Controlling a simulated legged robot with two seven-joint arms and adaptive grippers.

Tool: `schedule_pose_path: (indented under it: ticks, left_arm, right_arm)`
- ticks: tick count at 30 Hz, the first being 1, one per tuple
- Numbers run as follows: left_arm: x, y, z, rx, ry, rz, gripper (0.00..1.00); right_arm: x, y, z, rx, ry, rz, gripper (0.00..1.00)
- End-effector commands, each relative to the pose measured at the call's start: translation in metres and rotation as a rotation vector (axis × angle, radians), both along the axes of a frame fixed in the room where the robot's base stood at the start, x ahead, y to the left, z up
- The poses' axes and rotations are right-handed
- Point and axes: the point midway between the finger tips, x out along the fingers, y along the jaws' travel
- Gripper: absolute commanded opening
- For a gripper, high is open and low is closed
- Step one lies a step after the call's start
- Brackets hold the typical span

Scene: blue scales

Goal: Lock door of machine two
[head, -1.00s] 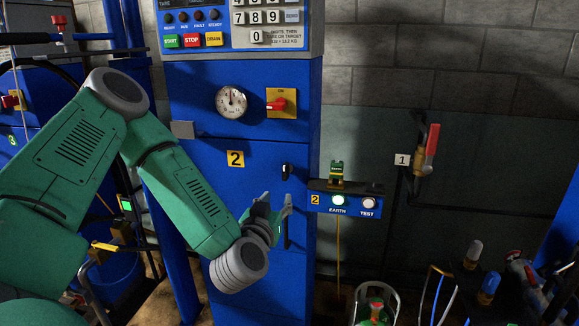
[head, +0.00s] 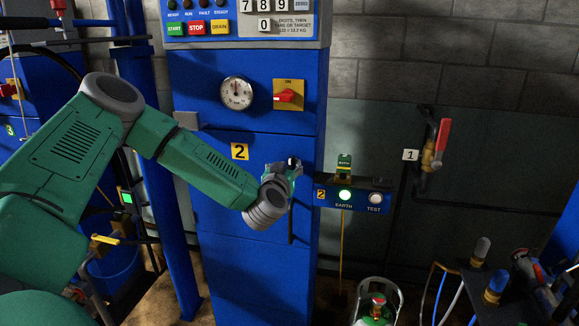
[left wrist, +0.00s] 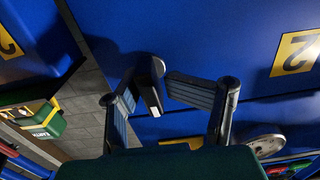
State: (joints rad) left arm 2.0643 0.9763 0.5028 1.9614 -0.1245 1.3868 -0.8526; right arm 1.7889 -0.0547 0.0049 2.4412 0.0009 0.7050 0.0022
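Machine two is the blue cabinet with a yellow "2" label (head: 239,151) on its door (head: 225,215). A small black latch knob (head: 294,162) sits near the door's right edge, and a dark vertical handle (head: 291,225) is below it. My left gripper (head: 288,170) is at the latch, partly covering it. In the left wrist view the black knob (left wrist: 151,84) lies between the fingertips of my left gripper (left wrist: 150,88). The fingers look spread; whether they touch the knob is hard to tell. My right gripper is out of view.
An earth/test box (head: 350,195) with a lit green lamp is close to the right of the latch. Above the door are a gauge (head: 237,93) and a red switch (head: 287,96). A red-handled valve (head: 441,140) is on the wall. A gas cylinder (head: 377,308) stands below.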

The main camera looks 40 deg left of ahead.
Motion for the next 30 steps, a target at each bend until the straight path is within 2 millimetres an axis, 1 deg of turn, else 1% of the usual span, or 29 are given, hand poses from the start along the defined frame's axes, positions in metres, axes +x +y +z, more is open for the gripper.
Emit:
schedule_pose_path:
  ticks: [6, 7, 8, 9, 10, 24, 30]
  left_arm:
    - [-0.0014, -0.0079, 0.0052, 0.006, -0.002, -0.003, 0.33]
    - [-0.0015, -0.0088, 0.0058, 0.007, -0.003, -0.003, 0.26]
    - [-0.0015, -0.0096, 0.0061, 0.007, -0.003, -0.004, 0.15]
    - [-0.0015, -0.0100, 0.0063, 0.007, -0.003, -0.004, 0.01]
    - [-0.0014, -0.0103, 0.0064, 0.007, -0.003, -0.004, 0.00]
    - [0.0018, -0.0059, 0.0059, -0.002, -0.013, -0.007, 0.00]
    - [0.0017, -0.0045, 0.0063, -0.053, -0.042, -0.005, 0.00]
  right_arm:
    - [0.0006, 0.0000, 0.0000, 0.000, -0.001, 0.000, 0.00]
    - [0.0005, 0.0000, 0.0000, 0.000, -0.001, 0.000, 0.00]
    - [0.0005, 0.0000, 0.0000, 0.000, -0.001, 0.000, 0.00]
    - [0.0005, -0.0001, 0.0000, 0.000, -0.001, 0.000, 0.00]
    - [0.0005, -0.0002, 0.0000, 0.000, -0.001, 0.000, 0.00]
    - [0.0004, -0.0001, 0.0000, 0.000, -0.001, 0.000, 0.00]
    - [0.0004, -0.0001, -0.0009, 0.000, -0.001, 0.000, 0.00]
